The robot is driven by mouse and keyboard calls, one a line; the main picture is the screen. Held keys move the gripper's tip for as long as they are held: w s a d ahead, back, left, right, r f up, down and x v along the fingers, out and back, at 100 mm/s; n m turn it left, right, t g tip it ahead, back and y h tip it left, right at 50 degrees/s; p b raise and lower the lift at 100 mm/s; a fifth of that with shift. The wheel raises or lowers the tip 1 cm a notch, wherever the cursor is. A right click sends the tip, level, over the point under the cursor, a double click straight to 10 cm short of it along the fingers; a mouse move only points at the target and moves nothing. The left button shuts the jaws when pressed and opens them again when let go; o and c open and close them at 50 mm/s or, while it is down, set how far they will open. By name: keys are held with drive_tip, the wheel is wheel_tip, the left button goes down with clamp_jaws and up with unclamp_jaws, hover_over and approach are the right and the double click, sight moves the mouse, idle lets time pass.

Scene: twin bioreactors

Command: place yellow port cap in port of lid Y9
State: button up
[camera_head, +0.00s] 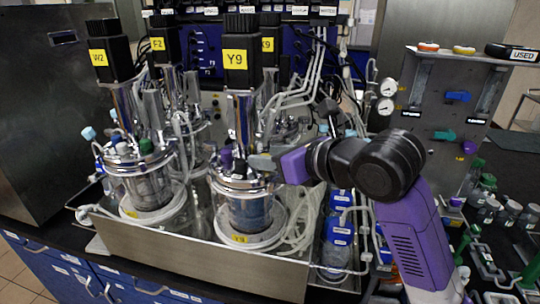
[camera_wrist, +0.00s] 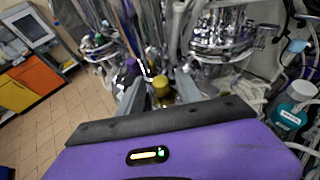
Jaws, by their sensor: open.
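The reactor labelled Y9 (camera_head: 236,59) stands at the front centre, with its metal lid (camera_head: 240,182) on a glass vessel. My gripper (camera_head: 258,163) is at the right side of this lid, low among its ports. In the wrist view my gripper (camera_wrist: 160,92) is open, with one grey finger on each side of a yellow cap (camera_wrist: 161,88). The cap stands between the fingers over the lid fittings. Whether it is fully seated in its port cannot be told. In the head view this cap is hidden by my gripper and the fittings. A purple cap (camera_wrist: 133,68) is just left of it.
Reactor W2 (camera_head: 98,57) stands to the left in the same metal tray (camera_head: 200,255). Tubes crowd the space behind and right of Y9. At the right, a rack marked USED (camera_head: 523,54) carries an orange ring-shaped cap (camera_head: 428,46) and a yellow one (camera_head: 463,49).

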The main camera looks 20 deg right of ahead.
drive_tip(key=b+v, duration=0.3)
drive_tip(key=v, duration=0.9)
drive_tip(key=w+a+f+m+t+y, duration=0.15)
drive_tip(key=a+f+m+t, duration=0.3)
drive_tip(key=m, duration=0.95)
drive_tip(key=s+f+m+h, duration=0.2)
drive_tip(key=s+f+m, duration=0.1)
drive_tip(key=f+m, duration=0.4)
drive_tip(key=s+f+m+h, duration=0.2)
drive_tip(key=s+f+m, duration=0.1)
drive_tip(key=f+m, duration=0.35)
drive_tip(key=s+f+m+g+h, duration=0.2)
drive_tip(key=s+f+m+h, duration=0.1)
drive_tip(key=s+f+m, duration=0.9)
drive_tip(key=s+d+y, duration=0.1)
drive_tip(key=s, duration=1.5)
drive_tip(key=shift+s+d+r, duration=0.15)
drive_tip(key=shift+s+d, duration=0.05)
